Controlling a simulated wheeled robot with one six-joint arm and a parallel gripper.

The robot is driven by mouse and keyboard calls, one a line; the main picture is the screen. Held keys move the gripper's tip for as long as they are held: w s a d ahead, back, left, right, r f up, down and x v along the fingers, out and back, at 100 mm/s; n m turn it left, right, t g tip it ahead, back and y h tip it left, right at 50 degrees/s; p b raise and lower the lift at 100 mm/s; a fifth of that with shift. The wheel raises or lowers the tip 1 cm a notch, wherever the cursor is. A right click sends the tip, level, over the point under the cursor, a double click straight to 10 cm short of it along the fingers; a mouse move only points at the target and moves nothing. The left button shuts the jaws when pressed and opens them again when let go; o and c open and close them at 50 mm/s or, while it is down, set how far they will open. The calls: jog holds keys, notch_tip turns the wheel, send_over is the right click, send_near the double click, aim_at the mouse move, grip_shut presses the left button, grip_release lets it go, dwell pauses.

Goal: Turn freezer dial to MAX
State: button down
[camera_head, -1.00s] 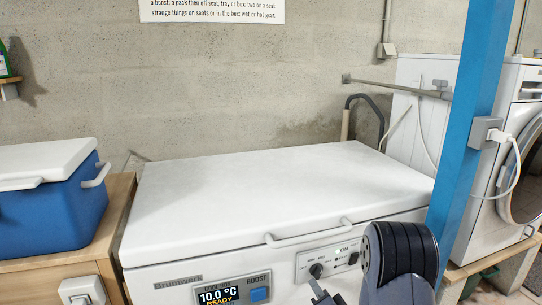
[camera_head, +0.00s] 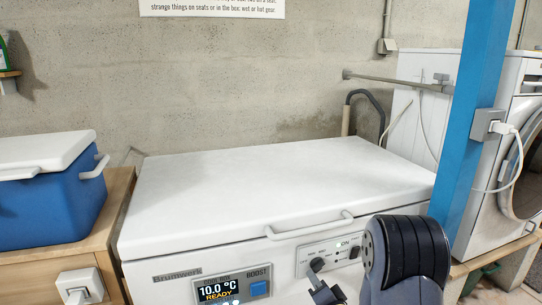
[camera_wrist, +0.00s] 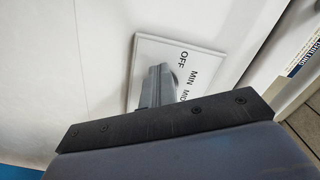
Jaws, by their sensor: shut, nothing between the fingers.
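The freezer dial (camera_head: 317,264) is a dark round knob on the pale control panel at the front right of the white chest freezer (camera_head: 270,195). My gripper (camera_head: 317,284) is just below the dial in the head view, with its fingers together and empty. In the wrist view the shut fingers (camera_wrist: 155,82) reach to the label plate (camera_wrist: 200,62), beside or over the dial, which they largely hide. The plate reads OFF, MIN and part of MID; the MAX mark is hidden. I cannot tell whether the fingers touch the dial, or where it points.
A display (camera_head: 218,291) reads 10.0 °C READY, next to a blue BOOST button (camera_head: 259,289). The lid handle (camera_head: 310,229) juts out above the panel. A blue post (camera_head: 466,120) stands close to the right of my arm. A blue cooler (camera_head: 50,205) sits at left.

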jog(key=shift+r, duration=0.3)
jog(key=shift+f, duration=0.1)
jog(key=shift+s+a+f+b, duration=0.1)
jog(key=shift+a+b, duration=0.2)
jog(key=shift+b, duration=0.25)
jog(key=shift+s, duration=0.15)
jog(key=shift+b+v, duration=0.95)
jog(key=shift+v, duration=1.95)
